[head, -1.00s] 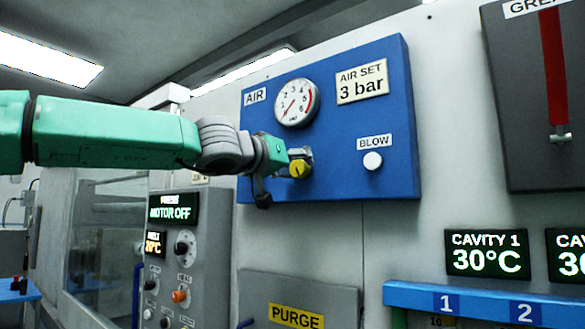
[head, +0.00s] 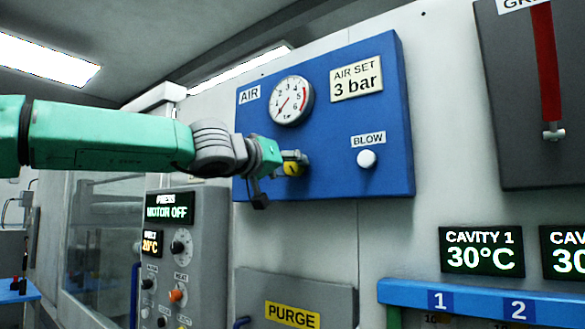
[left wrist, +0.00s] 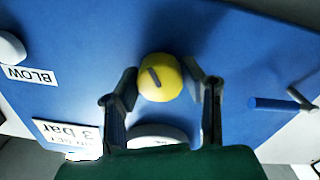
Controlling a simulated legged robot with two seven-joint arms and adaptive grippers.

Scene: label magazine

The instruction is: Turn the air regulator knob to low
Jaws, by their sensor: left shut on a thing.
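The yellow air regulator knob (head: 292,168) sits on the blue air panel (head: 340,215), below the round pressure gauge (head: 291,101). My left gripper (head: 284,168) reaches it from the left and is shut on it. In the left wrist view the knob (left wrist: 160,78) lies between the two fingers of the gripper (left wrist: 168,85), with a dark mark line on its face. The gauge needle points to the lower left, at the low end of the scale. The gauge is mostly hidden in the wrist view. My right gripper is not in view.
A white BLOW button (head: 366,159) stands out to the right of the knob. A sign (head: 357,82) reads AIR SET 3 bar. A grey control panel (head: 168,260) with knobs is at lower left, and a PURGE cover (head: 293,314) is below.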

